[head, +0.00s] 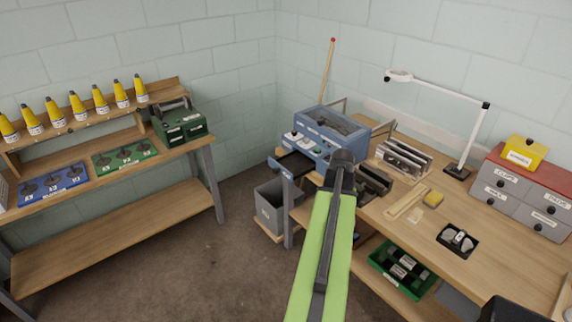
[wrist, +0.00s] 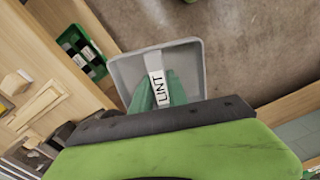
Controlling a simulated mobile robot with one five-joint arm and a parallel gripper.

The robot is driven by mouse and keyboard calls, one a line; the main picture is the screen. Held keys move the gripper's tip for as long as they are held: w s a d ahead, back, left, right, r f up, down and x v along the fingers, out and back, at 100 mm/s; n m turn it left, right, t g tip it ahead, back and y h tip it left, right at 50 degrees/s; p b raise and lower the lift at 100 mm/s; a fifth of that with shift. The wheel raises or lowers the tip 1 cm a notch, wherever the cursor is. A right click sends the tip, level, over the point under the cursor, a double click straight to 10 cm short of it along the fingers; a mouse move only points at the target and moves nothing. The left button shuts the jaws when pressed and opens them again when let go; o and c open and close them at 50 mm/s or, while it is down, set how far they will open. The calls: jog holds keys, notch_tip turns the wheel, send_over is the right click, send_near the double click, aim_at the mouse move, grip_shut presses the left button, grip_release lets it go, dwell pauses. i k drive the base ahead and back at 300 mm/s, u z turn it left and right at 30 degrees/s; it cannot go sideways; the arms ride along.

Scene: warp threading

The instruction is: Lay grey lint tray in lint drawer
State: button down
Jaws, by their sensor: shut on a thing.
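In the wrist view the grey lint tray (wrist: 195,57), a shallow square tray with a white LINT label on its handle, is held by my gripper (wrist: 160,92). The teal fingers are shut on the tray's handle, and the tray is over the floor. In the head view my green arm hides the tray and the fingers. An open drawer with a dark inside (head: 297,163) sticks out from the front of the blue machine (head: 330,130), left of my arm. I take it to be the lint drawer; it looks empty.
A grey bin (head: 268,208) stands low beneath the drawer. Dark blocks (head: 374,180) and a rack of plates (head: 404,158) are on the workbench right of my arm. A green crate (head: 402,270) sits on the lower shelf. The floor (head: 190,270) to the left is clear.

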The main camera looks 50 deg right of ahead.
aim_at(294, 166)
jog(key=i, duration=1.7)
jog(key=z, duration=0.75)
jog(key=i, duration=1.4)
jog(key=z, duration=1.45)
jog(key=i, duration=0.5)
jog(key=z, duration=0.1)
